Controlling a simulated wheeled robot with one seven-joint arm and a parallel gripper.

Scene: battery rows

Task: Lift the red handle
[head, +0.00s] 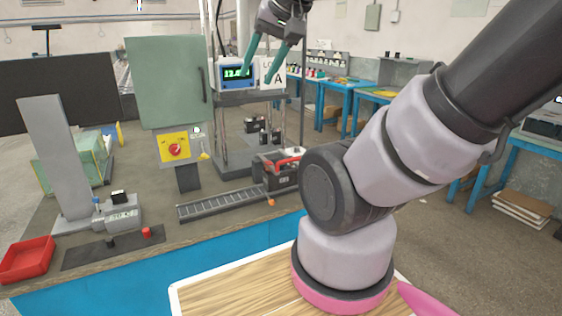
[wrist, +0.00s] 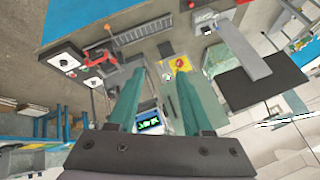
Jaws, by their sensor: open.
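A red handle (head: 287,161) sits on a dark device at the right end of a rail on the workbench, partly hidden behind my arm. In the wrist view the red handle (wrist: 97,57) lies at upper left, beyond my fingers and to their left. My gripper (head: 257,70) is up high at the top of the head view, in front of a green digital display, with its two teal fingers apart and nothing between them. In the wrist view my gripper (wrist: 154,75) is open, and it is well apart from the handle.
A grey rail (head: 225,204) leads to the device. A green cabinet (head: 166,82) and a yellow box with a red knob (head: 175,149) stand left of it. A grey post (head: 52,150) and a red tray (head: 27,260) are further left. The display (head: 237,73) stands near my fingers.

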